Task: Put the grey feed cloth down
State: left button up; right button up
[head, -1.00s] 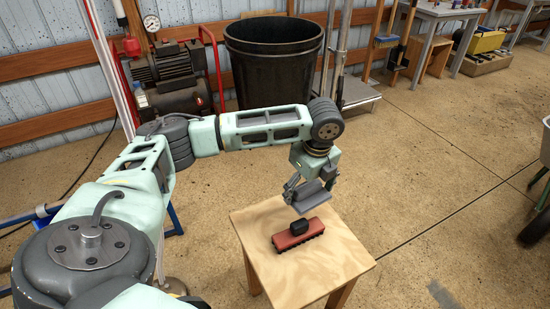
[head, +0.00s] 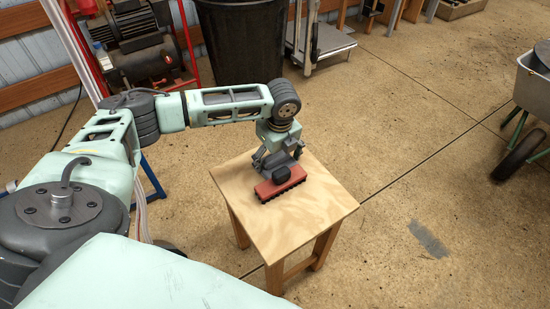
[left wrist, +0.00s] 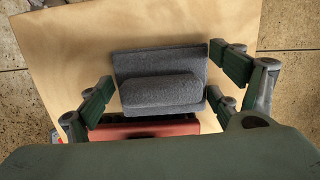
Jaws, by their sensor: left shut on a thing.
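My left gripper (head: 277,160) is over the back part of a small wooden stool (head: 318,213). In the left wrist view its green fingers (left wrist: 163,80) stand on both sides of the grey feed cloth (left wrist: 160,90), shut on it. The cloth looks like a flat grey pad with a raised strip along its middle. In the head view, the cloth (head: 284,158) is partly hidden by the gripper and the brush. Whether it touches the stool top is hard to tell. My right gripper is in neither view.
A red brush (head: 281,185) with dark bristles and a dark knob lies on the stool, close in front of the cloth. The stool's front half is bare. A black bin (head: 240,40) and a red-framed compressor (head: 143,50) stand behind. A wheelbarrow (head: 532,90) is at the right.

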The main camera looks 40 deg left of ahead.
aim_at(278, 158)
pick_arm(q)
jog(key=o, duration=1)
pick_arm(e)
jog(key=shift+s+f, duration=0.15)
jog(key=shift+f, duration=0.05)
pick_arm(q)
jog(key=shift+r, duration=0.3)
notch_tip(278, 158, up, 12)
jog(key=d+p, duration=0.1)
jog(key=p, duration=0.2)
jog(key=shift+s+d+f, duration=0.25)
jog(key=shift+s, duration=0.1)
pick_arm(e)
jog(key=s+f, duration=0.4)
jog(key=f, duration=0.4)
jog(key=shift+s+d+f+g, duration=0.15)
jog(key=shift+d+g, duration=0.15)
